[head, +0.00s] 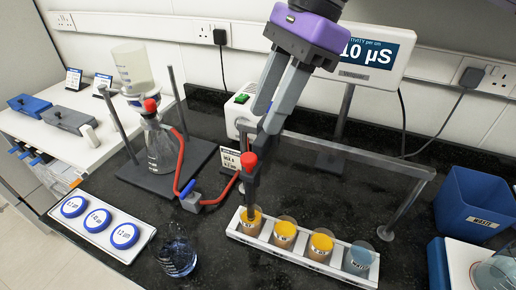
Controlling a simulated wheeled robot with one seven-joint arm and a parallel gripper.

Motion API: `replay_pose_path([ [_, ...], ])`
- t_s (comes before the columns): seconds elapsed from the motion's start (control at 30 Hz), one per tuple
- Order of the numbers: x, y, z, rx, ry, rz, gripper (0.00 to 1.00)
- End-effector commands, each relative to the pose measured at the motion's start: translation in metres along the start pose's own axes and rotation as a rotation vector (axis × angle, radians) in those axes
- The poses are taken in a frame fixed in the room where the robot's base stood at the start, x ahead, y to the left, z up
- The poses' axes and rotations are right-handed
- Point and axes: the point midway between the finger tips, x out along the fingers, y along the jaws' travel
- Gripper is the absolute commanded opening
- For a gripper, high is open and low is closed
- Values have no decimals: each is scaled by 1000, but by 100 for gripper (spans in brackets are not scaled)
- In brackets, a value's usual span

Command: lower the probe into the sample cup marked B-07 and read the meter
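The probe (249,187), a dark upright stick with a red top, stands over the leftmost cup (251,220) of a white rack (285,250). Its lower end meets the cup's yellow top; how deep it sits is unclear. Two more cups with yellow contents (285,235) (320,246) and one with blue-grey contents (358,260) stand to its right. The cup labels are too small to read, so I cannot pick out B-07. The meter (372,52) shows "10 µS", its left part hidden by my arm. My gripper (264,122) is just above the probe's red top; its grip is unclear.
A grey frame (345,150) spans behind the rack. A flask (159,145) with red tubing stands left, near a tray of blue-rimmed dishes (98,222) and a beaker (175,253). A blue waste bin (475,205) stands right. Dark bench shows between rack and bin.

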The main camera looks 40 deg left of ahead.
Motion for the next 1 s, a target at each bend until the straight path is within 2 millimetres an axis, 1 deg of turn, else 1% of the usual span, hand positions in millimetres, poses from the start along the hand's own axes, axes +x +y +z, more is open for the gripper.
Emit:
replay_pose_path([
  [0.07,-1,1,-3,0,18,1,34],
  [0.17,7,1,-4,-1,19,3,34],
  [0.4,44,1,-3,-2,15,4,34],
  [0.5,57,1,-3,-2,15,3,34],
  [0.6,67,1,-3,-1,15,1,34],
  [0.77,74,1,-3,-1,15,0,34],
  [0.97,74,1,-3,-1,14,0,34],
  [1.0,74,1,-3,-1,14,0,32],
])
